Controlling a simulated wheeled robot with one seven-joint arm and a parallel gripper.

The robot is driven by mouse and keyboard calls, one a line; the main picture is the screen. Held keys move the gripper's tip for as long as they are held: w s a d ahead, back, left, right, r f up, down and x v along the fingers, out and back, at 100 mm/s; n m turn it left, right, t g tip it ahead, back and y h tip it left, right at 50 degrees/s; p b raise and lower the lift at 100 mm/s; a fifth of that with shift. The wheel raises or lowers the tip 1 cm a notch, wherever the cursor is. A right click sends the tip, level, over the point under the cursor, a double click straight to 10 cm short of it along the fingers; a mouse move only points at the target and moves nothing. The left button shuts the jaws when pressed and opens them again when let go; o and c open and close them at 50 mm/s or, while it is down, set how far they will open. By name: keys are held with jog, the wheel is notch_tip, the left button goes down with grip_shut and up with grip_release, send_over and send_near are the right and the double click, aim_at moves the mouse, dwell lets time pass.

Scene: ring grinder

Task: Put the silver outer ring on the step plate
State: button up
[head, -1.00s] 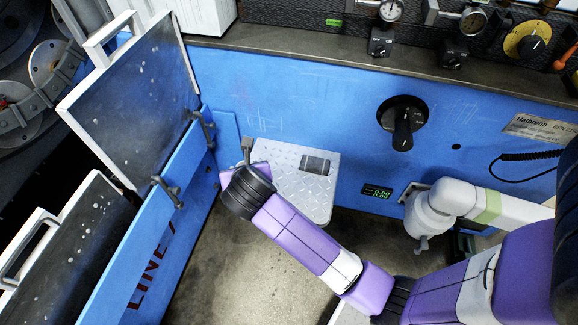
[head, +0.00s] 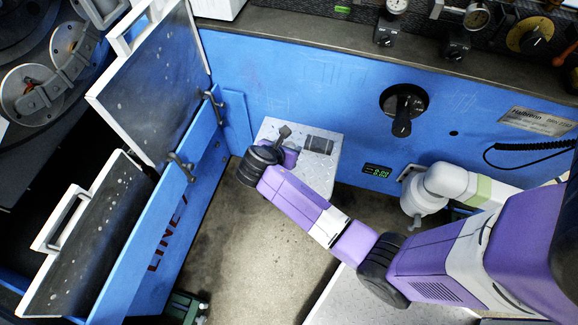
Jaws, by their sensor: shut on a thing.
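The step plate (head: 322,172) is a pale metal shelf with a diamond pattern, set against the blue machine wall in the head view. My gripper (head: 285,132) is over its left part, mostly hidden behind my black wrist joint. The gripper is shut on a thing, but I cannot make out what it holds. I see no silver outer ring apart from the gripper. I cannot tell the height of the gripper above the plate or whether anything touches it.
A dark rectangular patch (head: 319,145) is on the plate, right of my gripper. A blue open door (head: 185,195) with hinges stands at the left. The plate's right front part is clear.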

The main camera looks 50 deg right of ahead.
notch_tip(320, 180, down, 14)
jog(key=b, duration=0.3)
jog(key=shift+r, duration=0.1)
jog(key=o, duration=1.5)
